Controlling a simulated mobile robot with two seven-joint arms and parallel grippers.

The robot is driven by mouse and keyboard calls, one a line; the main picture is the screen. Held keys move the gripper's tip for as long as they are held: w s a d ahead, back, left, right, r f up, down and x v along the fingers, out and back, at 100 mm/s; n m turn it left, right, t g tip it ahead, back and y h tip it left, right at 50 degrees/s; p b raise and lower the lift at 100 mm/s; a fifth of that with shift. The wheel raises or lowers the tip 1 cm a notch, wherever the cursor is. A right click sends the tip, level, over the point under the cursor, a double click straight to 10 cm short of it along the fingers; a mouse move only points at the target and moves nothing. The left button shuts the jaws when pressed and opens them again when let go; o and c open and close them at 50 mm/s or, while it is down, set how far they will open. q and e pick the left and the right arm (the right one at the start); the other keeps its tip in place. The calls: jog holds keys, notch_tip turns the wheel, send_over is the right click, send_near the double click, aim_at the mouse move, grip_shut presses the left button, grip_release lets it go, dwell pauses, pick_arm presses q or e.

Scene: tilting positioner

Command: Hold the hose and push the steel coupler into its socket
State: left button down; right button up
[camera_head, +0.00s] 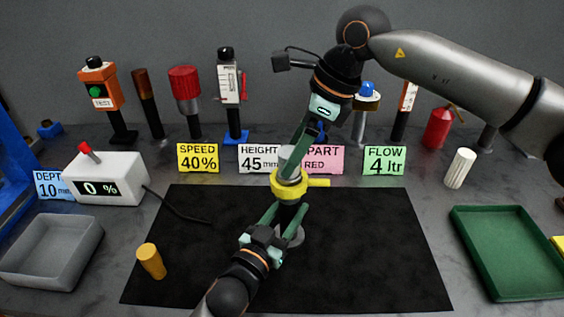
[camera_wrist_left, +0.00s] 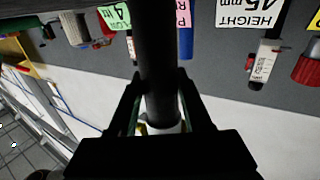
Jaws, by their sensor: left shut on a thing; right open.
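A grey cylinder, seemingly the steel coupler (camera_head: 288,157), stands upright in the top of a yellow collar, seemingly the socket (camera_head: 290,187), with a stub pointing right. How deep it sits I cannot tell. Below the collar is the black hose (camera_head: 287,214), above a round grey base (camera_head: 294,238). My left gripper (camera_head: 283,219) is shut on the hose from the front. In the left wrist view the hose (camera_wrist_left: 158,55) runs between the fingers, with a pale part at its lower end. My right gripper (camera_head: 296,151) is open, coming down from above beside the coupler, its fingertips partly hidden.
A black mat (camera_head: 380,240) lies underneath, mostly clear. A grey bin (camera_head: 52,252) is left, a green tray (camera_head: 510,252) right. A white box reading 0 % (camera_head: 105,178) and several signs and tools line the back.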

aim_at(306, 179)
pick_arm(q)
jog(key=shift+a+f, duration=0.1)
jog(key=shift+a, duration=0.05)
pick_arm(e)
jog(key=v, duration=0.6)
jog(key=shift+r, duration=0.25)
pick_arm(q)
jog(key=c, duration=0.7)
grip_release()
jog(key=shift+c, duration=0.2)
jog(key=o, duration=0.5)
